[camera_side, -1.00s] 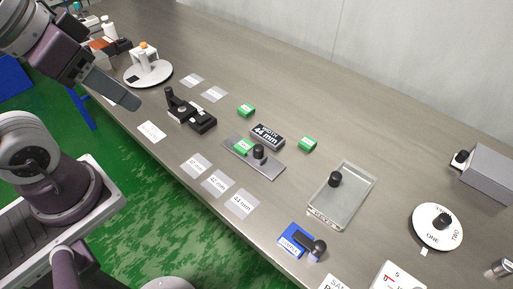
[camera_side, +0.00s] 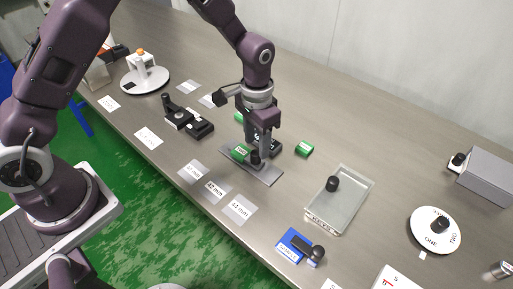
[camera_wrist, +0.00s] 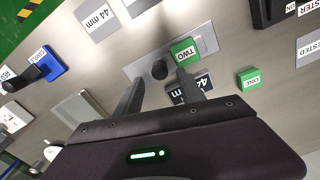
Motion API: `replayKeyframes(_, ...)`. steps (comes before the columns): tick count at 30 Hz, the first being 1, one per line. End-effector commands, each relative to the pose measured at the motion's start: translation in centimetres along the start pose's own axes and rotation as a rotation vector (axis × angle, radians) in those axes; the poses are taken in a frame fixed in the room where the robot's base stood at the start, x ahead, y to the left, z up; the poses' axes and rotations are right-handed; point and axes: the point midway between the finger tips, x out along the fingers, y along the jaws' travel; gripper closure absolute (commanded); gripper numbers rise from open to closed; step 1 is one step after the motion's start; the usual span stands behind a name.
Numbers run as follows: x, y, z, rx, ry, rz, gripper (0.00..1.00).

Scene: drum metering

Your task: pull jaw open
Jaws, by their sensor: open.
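A flat metal plate (camera_side: 268,176) with an upright black knob (camera_side: 256,158) lies mid-table; I take it for the jaw piece. A green block marked TWO (camera_side: 240,151) sits on it beside the knob. In the wrist view the knob (camera_wrist: 159,69), the green TWO block (camera_wrist: 183,52) and the plate (camera_wrist: 204,41) all show. My gripper (camera_side: 259,147) points down over the plate at the knob. In the wrist view my open fingers (camera_wrist: 160,80) stand either side of the knob's line; contact cannot be told. The black 44 mm display (camera_wrist: 188,91) is partly hidden behind a finger.
Green blocks (camera_side: 304,149) lie behind and right of the plate. A black fixture (camera_side: 188,120) stands left. White cards (camera_side: 215,191) lie in front. A clear tray (camera_side: 345,200) with a black knob and a blue sample base (camera_side: 289,246) lie right.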

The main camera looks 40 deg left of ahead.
Motion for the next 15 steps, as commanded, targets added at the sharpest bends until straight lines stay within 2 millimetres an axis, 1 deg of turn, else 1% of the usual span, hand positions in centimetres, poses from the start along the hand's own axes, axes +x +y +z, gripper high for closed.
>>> replayKeyframes(1,1.0,0.0,0.1,0.0,-0.004,0.0,0.54)
replayKeyframes(3,2.0,0.0,0.1,-0.001,-0.003,0.0,0.54)
replayKeyframes(6,2.7,0.0,0.1,-0.001,-0.001,0.0,0.54)
replayKeyframes(13,2.9,0.0,0.1,-0.001,0.0,0.0,0.54)
replayKeyframes(14,2.9,0.0,0.1,-0.001,0.0,0.0,0.56)
replayKeyframes(15,2.9,0.0,0.1,-0.001,0.0,0.0,0.63)
